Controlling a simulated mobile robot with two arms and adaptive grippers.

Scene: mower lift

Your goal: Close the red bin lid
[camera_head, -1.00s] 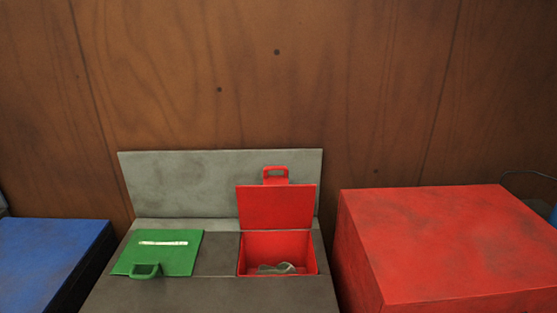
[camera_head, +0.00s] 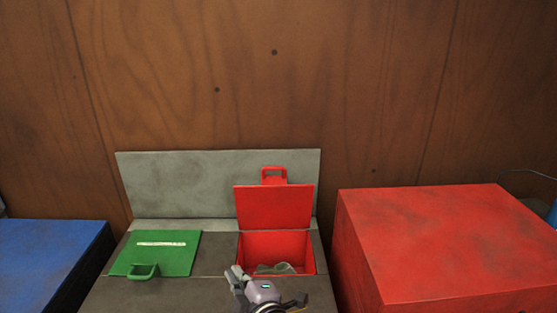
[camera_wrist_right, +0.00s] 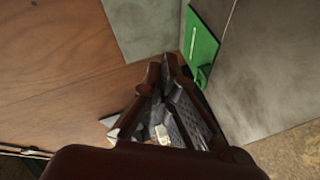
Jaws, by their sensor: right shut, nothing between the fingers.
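The red bin lid (camera_head: 274,207) stands open and upright at the back of the red bin (camera_head: 310,255), with its handle (camera_head: 274,175) at the top. A greyish-green object (camera_head: 275,268) lies inside the bin, partly covered by my gripper. My right gripper (camera_head: 235,274) is shut and empty, in front of the bin's lower left part in the head view, apart from the lid. In the right wrist view its fingers (camera_wrist_right: 163,68) are together. My left gripper is not in view.
A closed green lid (camera_head: 165,250) with a handle lies left of the red bin on the grey unit (camera_head: 130,296). A grey back panel (camera_head: 180,180) rises behind. A large red box (camera_head: 440,240) stands right, a blue box (camera_head: 45,255) left, and a wooden wall (camera_head: 300,90) behind.

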